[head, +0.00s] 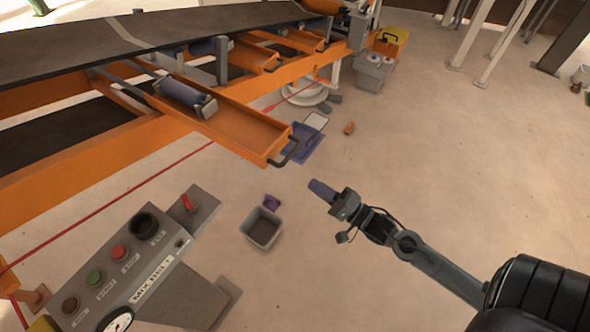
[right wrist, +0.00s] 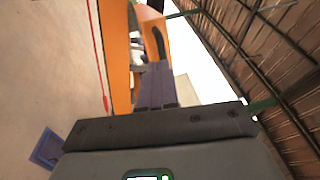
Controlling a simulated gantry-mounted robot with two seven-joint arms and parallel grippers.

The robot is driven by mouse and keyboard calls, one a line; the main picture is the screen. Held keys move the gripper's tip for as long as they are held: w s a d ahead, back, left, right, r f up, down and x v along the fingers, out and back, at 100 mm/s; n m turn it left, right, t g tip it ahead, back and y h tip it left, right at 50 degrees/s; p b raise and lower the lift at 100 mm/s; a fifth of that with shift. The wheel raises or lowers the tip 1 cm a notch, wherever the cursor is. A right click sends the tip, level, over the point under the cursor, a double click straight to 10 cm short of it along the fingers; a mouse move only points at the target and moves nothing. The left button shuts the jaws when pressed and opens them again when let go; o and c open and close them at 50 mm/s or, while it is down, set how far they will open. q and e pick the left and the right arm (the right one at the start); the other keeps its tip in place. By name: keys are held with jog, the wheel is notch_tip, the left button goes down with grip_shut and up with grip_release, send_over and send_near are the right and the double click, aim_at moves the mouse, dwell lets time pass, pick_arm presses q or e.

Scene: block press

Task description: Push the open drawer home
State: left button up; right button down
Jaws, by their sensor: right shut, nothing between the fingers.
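The open drawer (head: 235,128) is a long orange tray sticking out from the orange frame under the conveyor. A grey roller-like cylinder (head: 187,96) lies at its inner end. Its black bar handle (head: 285,152) is on the front end. My right gripper (head: 318,187) is shut and empty, to the lower right of the handle and apart from it in the head view. In the right wrist view its purple-grey fingers (right wrist: 157,85) point toward orange parts and a dark curved bar (right wrist: 158,43), probably the handle. My left gripper is not in view.
Shorter orange drawers (head: 256,56) sit further along the frame. A control box with buttons (head: 120,262) stands at lower left. A grey bin (head: 262,228) and a blue-purple tray (head: 303,143) are on the floor below. The floor at right is largely clear.

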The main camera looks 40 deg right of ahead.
jog(key=p+x, duration=0.1)
jog(key=x, duration=0.7)
